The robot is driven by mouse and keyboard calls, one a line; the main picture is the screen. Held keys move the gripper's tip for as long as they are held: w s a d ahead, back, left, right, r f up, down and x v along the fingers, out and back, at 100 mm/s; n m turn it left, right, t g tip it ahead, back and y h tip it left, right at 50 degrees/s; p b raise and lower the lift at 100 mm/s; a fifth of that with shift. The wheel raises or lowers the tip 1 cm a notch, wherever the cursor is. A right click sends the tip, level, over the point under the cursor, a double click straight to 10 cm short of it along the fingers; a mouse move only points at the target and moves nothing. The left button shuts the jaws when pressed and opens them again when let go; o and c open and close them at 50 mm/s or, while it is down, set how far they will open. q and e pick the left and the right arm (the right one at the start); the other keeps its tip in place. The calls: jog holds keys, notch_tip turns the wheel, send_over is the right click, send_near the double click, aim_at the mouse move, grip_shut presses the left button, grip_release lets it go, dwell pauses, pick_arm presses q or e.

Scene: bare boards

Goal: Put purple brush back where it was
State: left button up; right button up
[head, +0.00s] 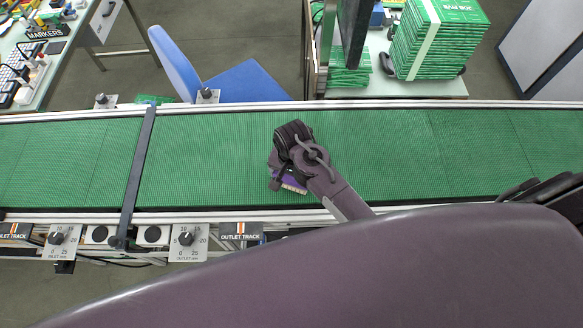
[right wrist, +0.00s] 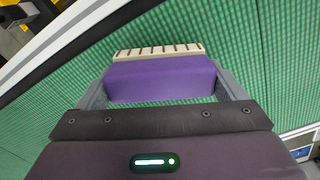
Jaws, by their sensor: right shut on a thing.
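The purple brush (right wrist: 160,79) is a purple block with a pale, dark-striped bristle strip along its far side in the right wrist view. It sits between the two fingers of my right gripper (right wrist: 163,88), which is shut on it. In the head view the brush (head: 291,182) shows only in part, below my right gripper (head: 282,178), over the green conveyor belt (head: 390,160). The wrist hides the rest of it. I cannot tell whether the brush touches the belt. My left gripper is not in view.
A dark crossbar (head: 139,165) spans the belt at the left. Metal rails with knobs and an outlet track label (head: 240,230) run along the near edge. A blue chair (head: 240,80) and a stack of green boards (head: 440,35) stand beyond. The belt is clear on both sides.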

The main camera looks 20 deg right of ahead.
jog(key=shift+f, duration=0.5)
jog(key=shift+w+f, duration=0.2)
jog(key=shift+w, duration=0.2)
jog(key=shift+s, duration=0.25)
jog(key=o, duration=0.8)
jog(key=shift+s, duration=0.1)
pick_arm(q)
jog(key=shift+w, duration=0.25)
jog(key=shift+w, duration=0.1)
pick_arm(e)
jog(key=shift+w, duration=0.2)
